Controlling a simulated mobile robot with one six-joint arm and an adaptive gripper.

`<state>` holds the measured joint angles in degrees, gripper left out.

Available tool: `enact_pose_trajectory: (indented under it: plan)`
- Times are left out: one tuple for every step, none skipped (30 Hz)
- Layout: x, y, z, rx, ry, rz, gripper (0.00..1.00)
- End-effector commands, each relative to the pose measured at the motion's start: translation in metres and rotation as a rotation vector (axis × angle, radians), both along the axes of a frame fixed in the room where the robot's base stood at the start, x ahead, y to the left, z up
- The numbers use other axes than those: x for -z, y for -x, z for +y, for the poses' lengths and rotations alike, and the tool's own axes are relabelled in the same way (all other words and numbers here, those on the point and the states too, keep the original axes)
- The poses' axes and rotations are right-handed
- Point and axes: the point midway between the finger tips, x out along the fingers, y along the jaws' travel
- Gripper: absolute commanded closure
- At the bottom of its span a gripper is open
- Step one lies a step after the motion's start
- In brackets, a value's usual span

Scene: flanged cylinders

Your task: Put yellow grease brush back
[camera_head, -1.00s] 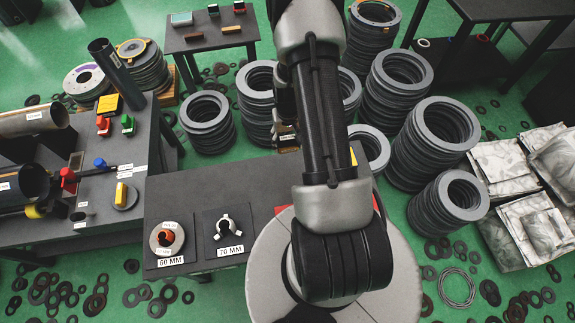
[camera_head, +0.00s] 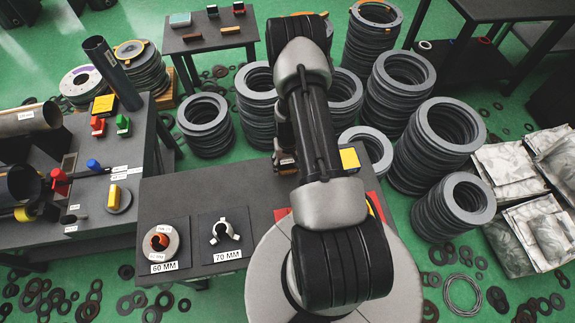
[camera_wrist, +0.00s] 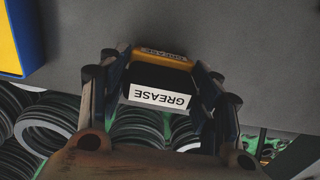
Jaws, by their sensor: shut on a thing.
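In the wrist view, my gripper (camera_wrist: 158,72) has its fingers on both sides of the grease brush (camera_wrist: 158,96). The brush shows a dark body, a white label reading GREASE upside down, and a yellow-orange part with a second label behind it. The bristles cannot be made out. A grey surface lies behind the brush; I cannot tell whether they touch. In the head view, my arm hides most of the gripper and brush above the dark middle table (camera_head: 190,198).
A yellow block (camera_head: 349,158) lies on the middle table's right; a yellow and blue object (camera_wrist: 18,40) shows in the wrist view. Ring parts (camera_head: 163,242) and (camera_head: 225,234) sit at the table's left. Ring stacks (camera_head: 205,124) stand behind. The left bench (camera_head: 95,215) holds coloured tools.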

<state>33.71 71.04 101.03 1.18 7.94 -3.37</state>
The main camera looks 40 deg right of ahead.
Motion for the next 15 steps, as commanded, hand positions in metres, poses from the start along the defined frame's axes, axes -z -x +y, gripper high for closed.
enact_pose_trajectory:
  plan:
    - [-0.0016,-0.0007,-0.0004,0.0,0.001,-0.002,0.64]
    - [-0.0017,-0.0006,-0.0004,0.0,0.001,-0.001,0.64]
    - [-0.0019,-0.0005,-0.0003,0.0,0.001,-0.001,0.64]
    - [-0.0018,-0.0005,-0.0003,0.0,0.001,-0.001,0.64]
    - [-0.0016,-0.0004,-0.0003,0.0,0.001,-0.001,0.64]
    - [-0.0005,-0.0004,-0.0003,0.0,0.001,-0.001,0.64]
    - [0.0007,-0.0003,-0.0002,0.0,0.001,-0.001,0.64]
    - [0.002,-0.0003,-0.0002,0.0,0.001,-0.001,0.64]
    - [0.0035,-0.0003,-0.0002,0.0,0.001,-0.001,0.64]
    - [0.0023,-0.0002,-0.0001,0.0,0.0,0.0,0.4]
    - [0.0019,-0.0001,0.0,0.0,0.0,0.0,0.38]
    - [0.0017,-0.0002,-0.0001,0.0,0.0,0.0,0.35]
    - [0.0017,-0.0002,-0.0001,0.0,0.0,0.0,0.33]
    - [0.0016,-0.0002,-0.0001,0.0,0.0,0.0,0.31]
    - [0.0016,-0.0002,-0.0001,0.0,0.0,0.0,0.29]
